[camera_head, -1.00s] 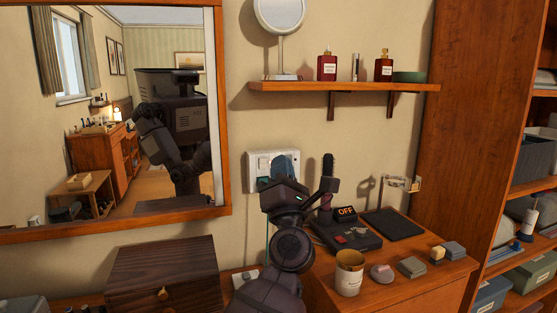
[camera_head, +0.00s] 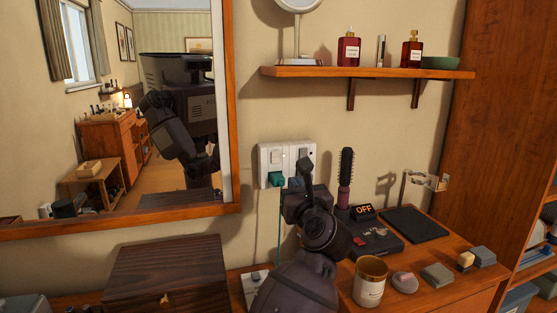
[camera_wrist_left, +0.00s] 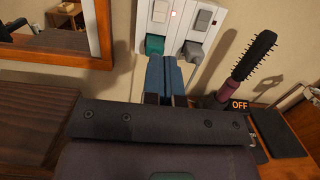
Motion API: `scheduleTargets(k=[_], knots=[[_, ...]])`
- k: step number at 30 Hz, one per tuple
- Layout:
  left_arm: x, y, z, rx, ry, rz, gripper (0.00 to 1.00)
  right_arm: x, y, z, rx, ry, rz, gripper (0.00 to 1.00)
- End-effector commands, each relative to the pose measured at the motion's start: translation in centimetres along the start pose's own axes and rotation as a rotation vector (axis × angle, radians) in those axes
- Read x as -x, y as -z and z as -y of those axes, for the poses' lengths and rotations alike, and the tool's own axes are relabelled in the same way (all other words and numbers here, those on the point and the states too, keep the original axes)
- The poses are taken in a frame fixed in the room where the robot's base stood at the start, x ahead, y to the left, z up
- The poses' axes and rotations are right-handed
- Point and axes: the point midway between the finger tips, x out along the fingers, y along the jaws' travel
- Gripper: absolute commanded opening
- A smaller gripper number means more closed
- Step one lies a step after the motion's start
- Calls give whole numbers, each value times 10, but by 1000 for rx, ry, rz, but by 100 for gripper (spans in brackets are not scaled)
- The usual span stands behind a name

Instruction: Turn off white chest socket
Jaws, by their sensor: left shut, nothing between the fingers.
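The white wall socket (camera_head: 287,158) is above the wooden chest, right of the mirror. It also shows in the left wrist view (camera_wrist_left: 182,27). A green plug (camera_wrist_left: 155,45) sits below the left switch and a grey plug (camera_wrist_left: 194,51) below the right one. My left gripper (camera_head: 295,182) is shut and empty, its blue fingers (camera_wrist_left: 164,74) just below the plugs. Contact cannot be told. My right gripper is not in view.
A hairbrush (camera_head: 346,170) stands by a dark device (camera_head: 375,241) reading OFF. A candle jar (camera_head: 370,280) and small blocks stand on the chest top. A dark wooden box (camera_head: 168,268) is at left. A shelf (camera_head: 368,72) hangs above the socket.

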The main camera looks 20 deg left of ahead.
Motion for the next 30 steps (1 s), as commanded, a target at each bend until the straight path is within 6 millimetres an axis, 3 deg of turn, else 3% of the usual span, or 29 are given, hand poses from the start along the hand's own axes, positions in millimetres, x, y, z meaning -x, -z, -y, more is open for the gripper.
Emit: scheduleTargets(k=[8, 24, 30], knots=[[-18, -1, 0, -3, -1, 4, 0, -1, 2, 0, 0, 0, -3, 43], [-111, -1, 0, -5, -2, 4, 0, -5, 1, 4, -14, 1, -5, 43], [-132, 0, 0, -4, 0, 3, 0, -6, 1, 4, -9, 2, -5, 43]])
